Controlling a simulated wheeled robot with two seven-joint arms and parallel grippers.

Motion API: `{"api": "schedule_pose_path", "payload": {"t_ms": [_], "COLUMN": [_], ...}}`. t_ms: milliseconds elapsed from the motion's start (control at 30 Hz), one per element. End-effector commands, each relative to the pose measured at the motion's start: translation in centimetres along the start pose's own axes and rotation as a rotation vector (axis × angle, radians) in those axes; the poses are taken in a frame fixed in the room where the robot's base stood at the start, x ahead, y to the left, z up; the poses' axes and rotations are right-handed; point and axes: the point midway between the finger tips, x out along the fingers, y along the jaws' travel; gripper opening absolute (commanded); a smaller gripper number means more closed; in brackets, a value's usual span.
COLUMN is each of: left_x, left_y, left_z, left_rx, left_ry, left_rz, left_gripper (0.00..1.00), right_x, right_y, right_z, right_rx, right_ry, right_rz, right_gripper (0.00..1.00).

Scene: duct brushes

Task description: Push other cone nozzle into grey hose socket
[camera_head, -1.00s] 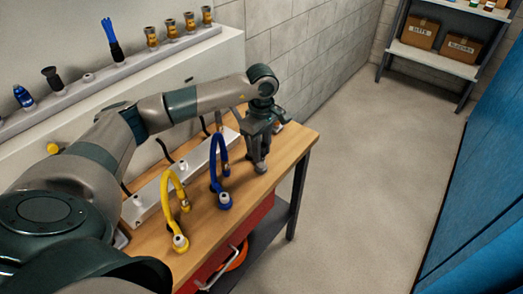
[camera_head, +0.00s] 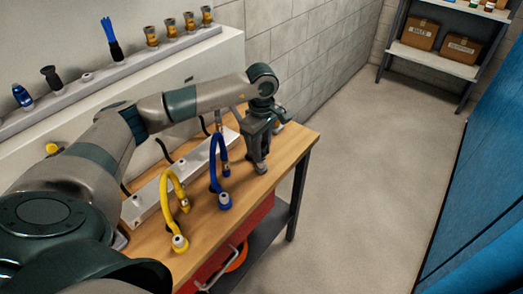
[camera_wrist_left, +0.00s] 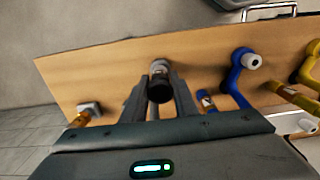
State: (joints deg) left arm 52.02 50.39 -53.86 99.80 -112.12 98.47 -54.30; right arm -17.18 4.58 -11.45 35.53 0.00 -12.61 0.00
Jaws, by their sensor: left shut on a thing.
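My left gripper (camera_head: 260,162) is low over the right end of the wooden workbench. In the left wrist view its fingers (camera_wrist_left: 159,92) are shut on a black round piece, which looks like the cone nozzle (camera_wrist_left: 160,88). A light grey socket end (camera_wrist_left: 159,66) shows just beyond the nozzle, in line with it. I cannot tell how far the nozzle sits in it. The grey hose is mostly hidden. Another black cone nozzle (camera_head: 50,78) stands on the wall ledge. My right gripper is not in view.
A blue hose (camera_head: 214,170) and a yellow hose (camera_head: 168,195) stand on the workbench (camera_head: 205,228), left of the gripper. A brass-coloured piece (camera_wrist_left: 80,119) lies by a grey block near the bench end. Brushes and brass nozzles (camera_head: 170,28) line the ledge (camera_head: 125,68).

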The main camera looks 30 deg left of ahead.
Motion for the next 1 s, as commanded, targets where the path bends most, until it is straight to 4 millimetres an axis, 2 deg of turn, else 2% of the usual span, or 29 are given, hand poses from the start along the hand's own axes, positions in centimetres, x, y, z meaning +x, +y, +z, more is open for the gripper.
{"api": "schedule_pose_path", "payload": {"t_ms": [1000], "left_x": [0.83], "left_y": [0.0], "left_z": [-0.02], "left_rx": [0.0], "left_ry": [0.0], "left_rz": [0.0], "left_gripper": [0.0], "right_x": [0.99], "right_y": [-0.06], "right_z": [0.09], "right_rx": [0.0], "right_ry": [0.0], "right_rz": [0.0], "right_gripper": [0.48]}}
